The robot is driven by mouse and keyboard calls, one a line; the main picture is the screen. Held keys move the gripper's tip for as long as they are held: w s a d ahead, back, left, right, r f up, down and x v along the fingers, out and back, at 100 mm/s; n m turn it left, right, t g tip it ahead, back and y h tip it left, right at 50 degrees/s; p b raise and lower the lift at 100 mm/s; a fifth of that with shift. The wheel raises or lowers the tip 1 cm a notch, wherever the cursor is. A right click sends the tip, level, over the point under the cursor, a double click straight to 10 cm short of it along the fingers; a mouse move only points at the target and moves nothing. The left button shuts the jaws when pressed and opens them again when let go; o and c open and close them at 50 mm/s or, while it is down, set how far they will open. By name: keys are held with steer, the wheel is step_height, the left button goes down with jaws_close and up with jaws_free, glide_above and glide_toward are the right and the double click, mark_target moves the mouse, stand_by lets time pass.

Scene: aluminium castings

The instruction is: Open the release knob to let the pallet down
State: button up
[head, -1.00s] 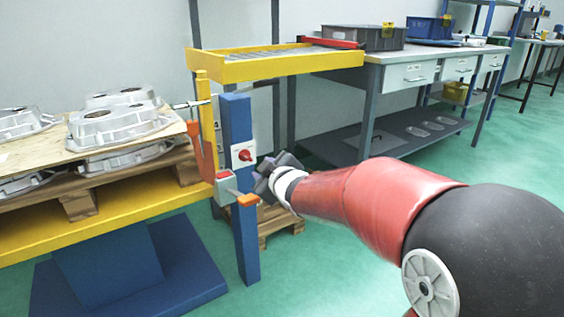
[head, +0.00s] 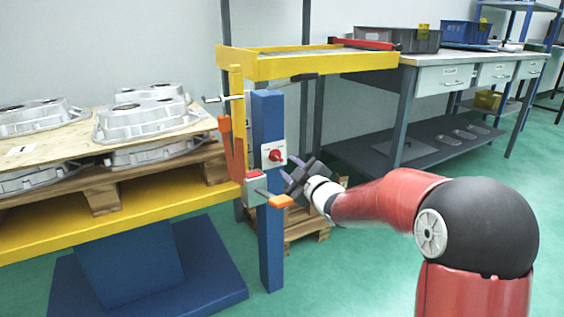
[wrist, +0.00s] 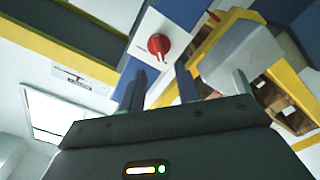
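A red rotary knob (head: 276,155) sits on a white plate on the blue post (head: 268,115); it also shows in the wrist view (wrist: 158,45). My gripper (head: 288,169) is just right of and slightly below the knob in the head view. In the wrist view my two fingers (wrist: 158,88) are apart with nothing between them, and the knob lies beyond their tips. I see no contact. The wooden pallet (head: 105,193) with plywood and aluminium castings (head: 148,118) rests on the yellow lift platform (head: 130,213).
A grey box with a red top (head: 256,188) and an orange-ended handle (head: 280,201) stick out below the knob, close under my gripper. A yellow-edged shelf (head: 320,66) overhangs behind the post. A workbench (head: 440,60) stands at right. Green floor is open in front.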

mark_target(278, 157)
steer(key=x, duration=0.6)
jaws_close()
